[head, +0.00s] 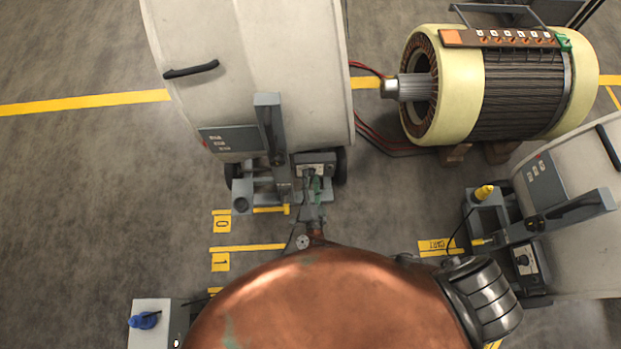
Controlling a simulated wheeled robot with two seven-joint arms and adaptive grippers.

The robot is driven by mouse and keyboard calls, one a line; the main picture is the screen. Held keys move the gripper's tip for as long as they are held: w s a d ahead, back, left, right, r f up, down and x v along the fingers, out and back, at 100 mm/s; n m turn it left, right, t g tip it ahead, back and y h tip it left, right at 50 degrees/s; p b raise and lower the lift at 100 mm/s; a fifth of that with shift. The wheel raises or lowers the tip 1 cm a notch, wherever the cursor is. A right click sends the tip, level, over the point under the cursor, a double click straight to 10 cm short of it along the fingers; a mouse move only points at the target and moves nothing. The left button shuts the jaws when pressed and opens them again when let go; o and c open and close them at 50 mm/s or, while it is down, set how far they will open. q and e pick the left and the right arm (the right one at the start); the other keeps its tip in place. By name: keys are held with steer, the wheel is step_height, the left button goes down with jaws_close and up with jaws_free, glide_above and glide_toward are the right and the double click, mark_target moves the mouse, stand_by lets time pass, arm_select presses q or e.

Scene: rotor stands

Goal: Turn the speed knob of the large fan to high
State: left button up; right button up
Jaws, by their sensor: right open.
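The large fan (265,60) is a big pale grey drum at the upper middle, with a black handle and a grey panel on its side. A small grey control box (316,158) with a light face plate sits low at its front right. My right gripper (315,180) is open, in front of this box, with its fingers toward the face plate. The fingers overlap the lower part of the box in the picture. The speed knob is too small and too covered to make out, so its setting and any contact cannot be told. My left gripper is not in view.
A smaller pale fan (575,220) with a similar box (525,262) stands at the right. A large motor (520,95) lies at the upper right, with red cables running left. A white box with a blue knob (144,320) is at the lower left. The left floor is clear.

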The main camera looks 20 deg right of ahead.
steer(key=shift+c, duration=0.3)
steer(key=c, duration=1.1)
